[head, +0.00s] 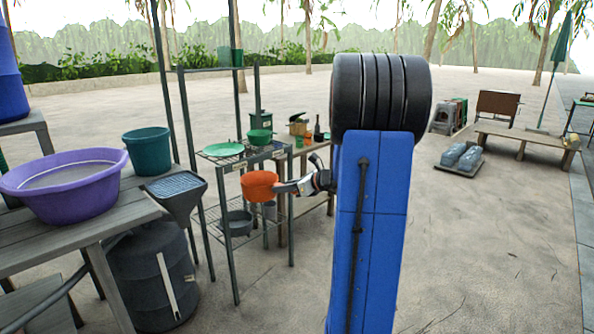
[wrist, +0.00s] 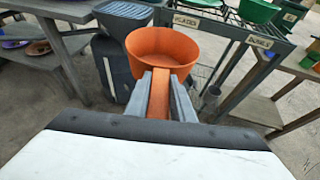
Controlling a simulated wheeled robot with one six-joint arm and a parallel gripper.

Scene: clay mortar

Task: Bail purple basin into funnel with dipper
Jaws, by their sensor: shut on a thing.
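The purple basin (head: 70,190) stands on the grey table at the left in the head view, with a pale surface inside it. The dark funnel (head: 176,194) with a grid top sits beside the table, above a dark barrel; it also shows in the wrist view (wrist: 124,12). The orange dipper (head: 259,187) is held upright in the air by its handle. Its bowl looks empty in the wrist view (wrist: 160,48). My gripper (wrist: 160,92) is shut on the dipper's handle. In the head view the dipper is right of the funnel, in front of the rack.
A teal bucket (head: 148,152) stands on the table behind the basin. The dark barrel (head: 152,272) is below the funnel. A metal rack (head: 232,165) with a green plate and bowl stands close behind the dipper. Open paved ground lies to the right.

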